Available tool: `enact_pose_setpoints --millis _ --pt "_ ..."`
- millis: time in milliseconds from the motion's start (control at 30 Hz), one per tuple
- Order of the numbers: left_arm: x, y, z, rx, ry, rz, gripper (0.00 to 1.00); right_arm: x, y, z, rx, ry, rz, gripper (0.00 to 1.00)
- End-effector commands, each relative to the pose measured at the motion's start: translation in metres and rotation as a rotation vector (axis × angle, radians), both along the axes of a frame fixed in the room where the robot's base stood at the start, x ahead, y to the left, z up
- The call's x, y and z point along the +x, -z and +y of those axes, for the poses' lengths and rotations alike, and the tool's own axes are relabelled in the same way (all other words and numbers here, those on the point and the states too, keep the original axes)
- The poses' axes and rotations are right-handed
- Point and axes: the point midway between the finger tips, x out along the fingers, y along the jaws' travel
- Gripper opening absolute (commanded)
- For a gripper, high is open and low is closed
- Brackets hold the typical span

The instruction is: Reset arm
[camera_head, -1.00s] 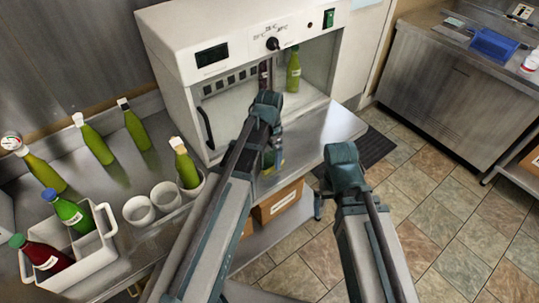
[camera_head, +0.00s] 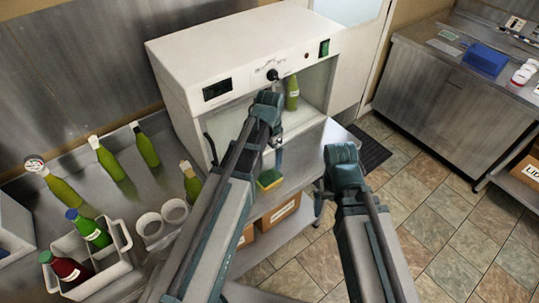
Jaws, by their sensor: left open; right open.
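My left arm comes in from the bottom and its gripper (camera_head: 277,142) is in front of the white cabinet, above the steel bench. Its fingers are small and partly hidden behind my arm; it appears empty. My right gripper (camera_head: 319,200) is to the right, over the floor beside the bench, and also appears empty. Its fingers are mostly hidden behind my wrist. A green bottle (camera_head: 292,93) stands inside the open white cabinet (camera_head: 212,60), just beyond my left gripper.
Several green bottles (camera_head: 106,159) stand on the left counter. A white caddy (camera_head: 107,276) holds a blue-capped green bottle (camera_head: 89,229) and a red bottle (camera_head: 68,268). Two white cup-like rings (camera_head: 150,226) sit beside it. Cardboard boxes (camera_head: 278,212) are under the bench. The tiled floor at right is clear.

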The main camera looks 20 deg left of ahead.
Motion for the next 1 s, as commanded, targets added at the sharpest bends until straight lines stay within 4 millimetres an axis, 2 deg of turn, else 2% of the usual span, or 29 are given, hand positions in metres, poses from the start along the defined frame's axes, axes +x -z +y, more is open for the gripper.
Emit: enact_pose_setpoints --millis 267,467,1000 --pt "0.0 0.004 0.0 0.0 0.0 0.0 0.98 0.0 0.004 0.0 0.0 0.0 0.0 1.0" --pt "0.0 0.017 0.0 0.0 0.0 0.0 0.98 0.0 0.017 0.0 0.0 0.001 0.0 1.0" --pt "0.0 0.082 0.0 0.0 0.0 0.0 0.98 0.0 0.082 0.0 0.0 0.003 0.0 1.0"
